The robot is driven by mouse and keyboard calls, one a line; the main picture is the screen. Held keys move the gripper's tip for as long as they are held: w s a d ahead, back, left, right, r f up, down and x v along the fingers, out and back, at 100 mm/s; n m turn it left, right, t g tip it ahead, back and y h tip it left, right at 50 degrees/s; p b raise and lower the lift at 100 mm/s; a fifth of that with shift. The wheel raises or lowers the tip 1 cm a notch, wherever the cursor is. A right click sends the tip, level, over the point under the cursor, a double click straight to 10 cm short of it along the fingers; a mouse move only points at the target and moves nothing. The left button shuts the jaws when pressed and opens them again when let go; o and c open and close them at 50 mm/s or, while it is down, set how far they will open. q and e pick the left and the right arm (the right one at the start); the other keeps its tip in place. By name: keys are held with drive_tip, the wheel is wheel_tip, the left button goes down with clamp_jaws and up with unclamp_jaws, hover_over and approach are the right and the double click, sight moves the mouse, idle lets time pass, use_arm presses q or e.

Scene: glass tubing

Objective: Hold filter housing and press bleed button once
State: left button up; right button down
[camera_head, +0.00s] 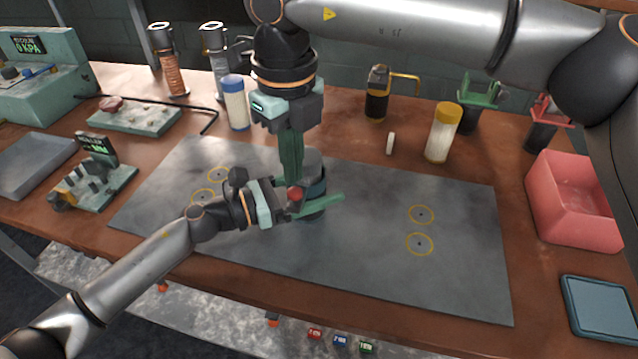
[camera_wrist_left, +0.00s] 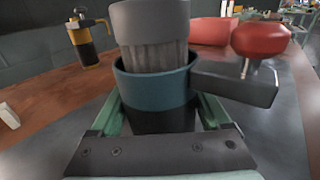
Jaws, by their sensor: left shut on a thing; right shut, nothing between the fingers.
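The filter housing (camera_head: 316,187) stands upright on the grey mat, with a grey ribbed top, a blue band and a dark lower body. It fills the middle of the left wrist view (camera_wrist_left: 155,90). Its red bleed button (camera_head: 296,193) sits on a dark side block; it shows at right in the left wrist view (camera_wrist_left: 262,39). My left gripper (camera_head: 318,208) is shut around the housing's lower body, a green finger on each side. My right gripper (camera_head: 291,180) points down from above, fingers together and empty, tips just above or behind the button. I cannot tell whether they touch it; the wrist view does not show them.
The grey mat (camera_head: 375,265) has yellow rings and free room at right. Behind stand a blue-capped jar (camera_head: 235,105), a yellow-capped jar (camera_head: 443,133) and a dark canister with a yellow handle (camera_head: 377,95). A pink bin (camera_head: 573,205) stands at right.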

drive_tip(key=shift+r, duration=2.5)
wheel_tip(320, 180, up, 12)
hover_over(295, 190)
use_arm(q)
drive_tip(key=o, duration=1.3)
drive_tip(key=shift+o, duration=0.2)
drive_tip(key=v, duration=1.2)
